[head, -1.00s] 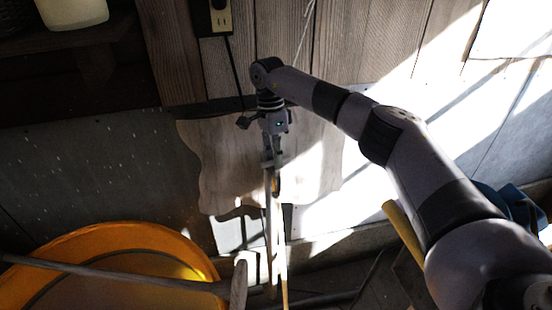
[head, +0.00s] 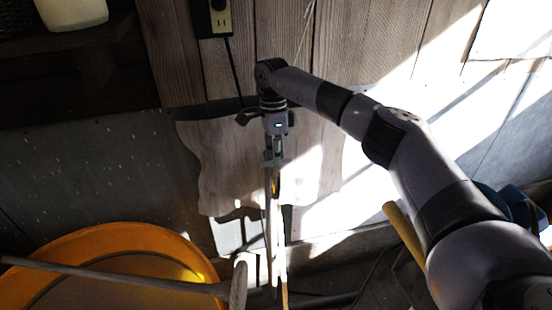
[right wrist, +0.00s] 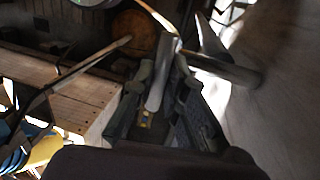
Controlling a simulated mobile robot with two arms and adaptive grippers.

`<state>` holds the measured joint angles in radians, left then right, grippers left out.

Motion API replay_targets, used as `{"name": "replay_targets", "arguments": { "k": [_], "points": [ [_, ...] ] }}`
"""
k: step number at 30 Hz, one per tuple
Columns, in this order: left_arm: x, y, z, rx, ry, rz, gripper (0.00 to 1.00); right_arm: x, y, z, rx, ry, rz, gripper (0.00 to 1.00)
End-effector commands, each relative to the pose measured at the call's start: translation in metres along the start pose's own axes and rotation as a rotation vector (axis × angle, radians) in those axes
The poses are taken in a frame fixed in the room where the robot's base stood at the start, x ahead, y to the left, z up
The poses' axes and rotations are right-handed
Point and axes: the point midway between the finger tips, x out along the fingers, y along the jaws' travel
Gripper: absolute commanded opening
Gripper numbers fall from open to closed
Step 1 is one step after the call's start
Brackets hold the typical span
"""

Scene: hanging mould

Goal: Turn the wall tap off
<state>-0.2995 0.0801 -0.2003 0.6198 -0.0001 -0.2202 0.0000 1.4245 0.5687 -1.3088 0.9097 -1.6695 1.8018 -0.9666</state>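The wall tap shows in the right wrist view as a grey metal body (right wrist: 164,62) with a grey pipe (right wrist: 222,68) running to the board on the right. My right gripper (right wrist: 165,72) has its two dark fingers on either side of the tap's upright grey part. I cannot tell whether they press on it. A small yellow piece (right wrist: 146,117) shows deeper between the fingers. In the head view my right gripper (head: 272,160) points down in front of the wall and hides most of the tap. My left gripper is not in view.
A wavy-edged wooden board (head: 225,165) is on the wall behind the gripper. A large orange tub (head: 120,232) with a wooden pole (head: 110,273) across it stands at lower left. A power outlet (head: 220,18) is above. Long thin sticks (head: 272,240) stand below the gripper.

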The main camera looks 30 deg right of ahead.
Motion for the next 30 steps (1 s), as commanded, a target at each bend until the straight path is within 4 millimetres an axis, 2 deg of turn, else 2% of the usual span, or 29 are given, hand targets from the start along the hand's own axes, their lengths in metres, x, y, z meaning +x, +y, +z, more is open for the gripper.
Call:
{"name": "replay_targets", "arguments": {
  "k": [9,20,23,30],
  "points": [
    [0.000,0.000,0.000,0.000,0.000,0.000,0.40,-0.002,-0.001,0.000,0.000,-0.002,-0.004,0.34],
    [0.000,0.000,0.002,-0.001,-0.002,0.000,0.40,-0.005,-0.001,0.000,-0.001,-0.001,-0.003,0.34],
    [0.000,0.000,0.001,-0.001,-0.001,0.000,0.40,-0.018,-0.001,0.001,-0.001,-0.003,-0.005,0.34],
    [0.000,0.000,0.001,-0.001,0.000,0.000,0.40,-0.069,-0.001,0.001,0.000,-0.003,-0.006,0.34]
  ]
}}
